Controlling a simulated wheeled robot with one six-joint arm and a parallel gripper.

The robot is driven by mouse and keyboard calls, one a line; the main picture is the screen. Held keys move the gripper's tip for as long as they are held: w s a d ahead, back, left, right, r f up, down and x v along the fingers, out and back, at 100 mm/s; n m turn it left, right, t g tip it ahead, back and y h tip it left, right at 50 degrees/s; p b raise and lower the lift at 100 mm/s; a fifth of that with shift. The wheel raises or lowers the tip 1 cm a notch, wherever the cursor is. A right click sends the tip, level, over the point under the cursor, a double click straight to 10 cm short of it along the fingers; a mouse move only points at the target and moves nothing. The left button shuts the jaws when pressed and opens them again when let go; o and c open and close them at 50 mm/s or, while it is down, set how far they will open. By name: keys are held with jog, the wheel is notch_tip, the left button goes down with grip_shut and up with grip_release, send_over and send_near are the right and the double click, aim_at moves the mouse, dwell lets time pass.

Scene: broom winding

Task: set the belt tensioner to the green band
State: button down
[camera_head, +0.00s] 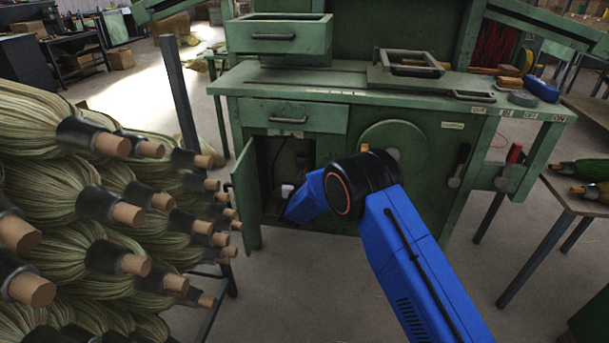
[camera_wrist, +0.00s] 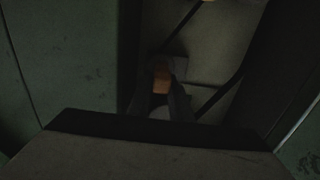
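The green machine bench (camera_head: 400,95) stands ahead with its small lower cabinet door (camera_head: 247,197) swung open. My blue arm reaches into that cabinet opening, so my gripper is hidden in the head view. In the dim wrist view, my gripper (camera_wrist: 163,95) shows two dark fingers pointing at a small orange-brown piece (camera_wrist: 161,76), possibly the tensioner's handle. It appears at or between the fingertips; contact is unclear. A dark diagonal strip (camera_wrist: 226,92), possibly the belt, runs to the right of it. I cannot make out a green band.
The open door's edge is close to the left of my wrist. A rack of broom heads (camera_head: 110,200) fills the left side. Levers (camera_head: 459,165) stick out from the bench front at right. A table with bottles (camera_head: 590,180) stands far right. Dark walls close in on both sides in the wrist view.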

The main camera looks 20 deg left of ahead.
jog(key=shift+s+a, duration=0.25)
jog(key=shift+a, duration=0.7)
jog(key=shift+s+a, duration=0.2)
jog(key=shift+a, duration=0.75)
jog(key=c, duration=1.6)
grip_release()
jog(key=shift+s, duration=0.1)
jog(key=v, duration=1.7)
jog(key=shift+s+a, duration=0.1)
jog(key=shift+s, duration=0.05)
